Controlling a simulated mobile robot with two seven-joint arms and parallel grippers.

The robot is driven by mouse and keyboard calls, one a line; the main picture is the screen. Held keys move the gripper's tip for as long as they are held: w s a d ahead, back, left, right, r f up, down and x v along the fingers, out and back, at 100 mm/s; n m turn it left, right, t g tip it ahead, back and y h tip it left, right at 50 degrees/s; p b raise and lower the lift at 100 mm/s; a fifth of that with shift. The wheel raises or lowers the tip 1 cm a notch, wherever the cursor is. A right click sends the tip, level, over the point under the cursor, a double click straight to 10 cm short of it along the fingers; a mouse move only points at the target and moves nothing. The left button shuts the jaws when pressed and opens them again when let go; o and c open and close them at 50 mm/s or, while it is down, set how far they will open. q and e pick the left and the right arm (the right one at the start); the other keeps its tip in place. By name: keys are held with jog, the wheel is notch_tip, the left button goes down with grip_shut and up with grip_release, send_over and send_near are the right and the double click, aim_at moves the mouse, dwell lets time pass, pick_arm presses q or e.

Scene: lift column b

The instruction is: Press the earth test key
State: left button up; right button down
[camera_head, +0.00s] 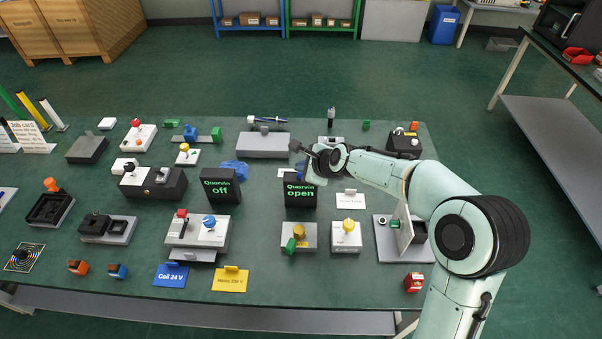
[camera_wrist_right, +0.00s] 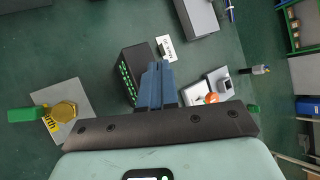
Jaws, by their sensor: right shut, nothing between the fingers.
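A grey plate (camera_head: 310,244) at the middle front of the bench carries a round gold key (camera_head: 299,231), a green piece (camera_head: 291,246) and a small yellow label. In the right wrist view the gold key (camera_wrist_right: 64,111) is at the left, beside a yellow label ending in "rth". My right gripper (camera_wrist_right: 157,70) is shut and empty, its blue fingers beside the black display box (camera_wrist_right: 128,78). In the head view that display (camera_head: 301,194) reads "Quorvin open". The right gripper (camera_head: 302,166) is above and behind it, partly hidden. My left gripper is not in view.
A white box with a yellow knob (camera_head: 348,226) stands right of the grey plate. A second display (camera_head: 221,190) reads "off". A grey box with a red and a blue knob (camera_head: 209,225) is at left. Bare bench lies in front of the grey plate.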

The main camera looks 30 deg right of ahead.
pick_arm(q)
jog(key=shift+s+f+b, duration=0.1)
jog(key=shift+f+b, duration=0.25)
pick_arm(e)
jog(key=shift+f, duration=0.5)
pick_arm(q)
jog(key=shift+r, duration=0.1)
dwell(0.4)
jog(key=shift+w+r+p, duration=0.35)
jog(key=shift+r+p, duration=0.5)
jog(key=shift+p, duration=0.05)
pick_arm(e)
jog(key=shift+r, duration=0.95)
jog(key=shift+r, duration=0.25)
notch_tip(320, 180, up, 5)
jog(key=p, duration=0.4)
jog(key=shift+w+f, duration=0.1)
jog(key=shift+f, duration=0.1)
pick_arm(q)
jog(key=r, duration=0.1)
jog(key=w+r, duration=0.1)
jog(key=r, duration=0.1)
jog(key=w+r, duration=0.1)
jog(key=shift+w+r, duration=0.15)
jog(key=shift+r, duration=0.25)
pick_arm(e)
jog(key=shift+f, duration=0.1)
